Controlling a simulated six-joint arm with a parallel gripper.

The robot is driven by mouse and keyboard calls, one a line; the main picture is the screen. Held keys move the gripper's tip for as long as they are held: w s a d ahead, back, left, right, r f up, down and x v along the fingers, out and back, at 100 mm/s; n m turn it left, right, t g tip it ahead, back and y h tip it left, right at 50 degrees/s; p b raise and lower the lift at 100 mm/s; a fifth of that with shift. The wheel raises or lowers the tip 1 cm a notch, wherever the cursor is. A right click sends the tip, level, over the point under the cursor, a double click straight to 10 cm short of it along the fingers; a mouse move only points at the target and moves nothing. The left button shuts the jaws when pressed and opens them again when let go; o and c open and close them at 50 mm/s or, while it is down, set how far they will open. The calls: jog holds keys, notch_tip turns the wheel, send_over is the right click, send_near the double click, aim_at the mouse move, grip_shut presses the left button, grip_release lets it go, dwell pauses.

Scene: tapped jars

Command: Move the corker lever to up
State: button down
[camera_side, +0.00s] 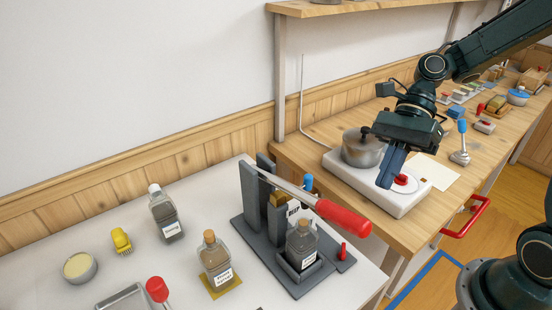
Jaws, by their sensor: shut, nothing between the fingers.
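The corker (253,212) is a grey stand with two uprights on a flat base, on the white table. Its lever (290,188) is a metal bar with a red grip (343,218); it slopes down from the uprights toward the lower right. A labelled glass jar (302,244) stands in the corker's square holder, under the lever. My gripper (387,178) is shut and empty. It points down, above and to the right of the red grip in the picture, in front of the white hotplate, and appears apart from the lever.
A corked jar (214,258) stands left of the corker, and another bottle (165,211) stands behind it. A metal pot (362,148) sits on the white hotplate (405,205) on the wooden counter. A red drawer handle (470,216) juts from the counter front.

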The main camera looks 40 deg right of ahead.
jog(key=a+f, duration=0.3)
jog(key=a, duration=0.5)
jog(key=shift+s+a+f, duration=0.15)
jog(key=shift+s+a, duration=0.1)
jog(key=shift+s, duration=0.2)
dwell(0.6)
jog(key=w+r, duration=0.8)
jog(key=r, duration=0.5)
jog(key=shift+w+r, duration=0.3)
jog(key=shift+w, duration=0.1)
jog(key=shift+a, duration=0.1)
jog(key=shift+s+f, duration=0.1)
jog(key=shift+s, duration=0.1)
dwell(0.6)
